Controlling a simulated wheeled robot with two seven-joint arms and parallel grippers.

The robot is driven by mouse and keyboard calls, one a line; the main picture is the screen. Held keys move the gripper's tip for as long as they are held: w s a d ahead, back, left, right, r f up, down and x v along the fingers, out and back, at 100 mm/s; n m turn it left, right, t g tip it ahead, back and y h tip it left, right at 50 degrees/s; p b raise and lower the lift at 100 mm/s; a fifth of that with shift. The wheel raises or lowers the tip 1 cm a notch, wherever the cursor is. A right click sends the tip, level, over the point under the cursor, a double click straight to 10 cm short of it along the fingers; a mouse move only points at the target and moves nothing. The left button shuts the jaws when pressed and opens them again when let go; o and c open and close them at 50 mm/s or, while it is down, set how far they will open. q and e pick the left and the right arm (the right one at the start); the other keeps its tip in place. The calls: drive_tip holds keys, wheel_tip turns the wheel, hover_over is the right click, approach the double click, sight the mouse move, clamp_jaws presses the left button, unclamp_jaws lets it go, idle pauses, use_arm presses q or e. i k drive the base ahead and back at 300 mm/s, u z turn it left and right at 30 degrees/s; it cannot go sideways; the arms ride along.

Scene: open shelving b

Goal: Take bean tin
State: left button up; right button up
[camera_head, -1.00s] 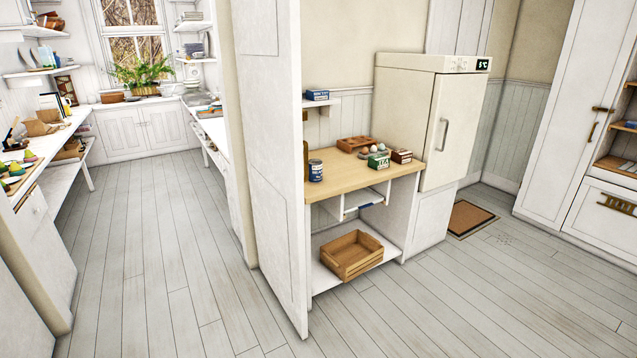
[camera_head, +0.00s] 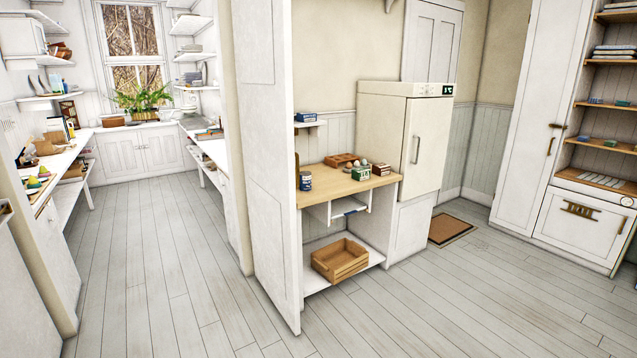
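A blue tin (camera_head: 305,181) with a pale label band stands upright on the left end of a wooden counter (camera_head: 334,189), close to the white partition wall. It is the only tin I can make out on this counter; its print is too small to read, so I cannot confirm that it is the bean tin. Neither of my grippers is in view.
A tray (camera_head: 341,160), small boxes (camera_head: 381,169) and eggs share the counter. A wooden crate (camera_head: 340,259) sits on the shelf below. A white fridge (camera_head: 404,140) stands right of it. The partition (camera_head: 265,170) borders the counter's left. The plank floor (camera_head: 430,310) in front is clear.

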sight(305, 177)
drive_tip(key=z, duration=0.6)
drive_tip(key=i, duration=2.35)
drive_tip(key=u, duration=0.95)
drive_tip(key=i, duration=0.65)
drive_tip(key=u, duration=0.8)
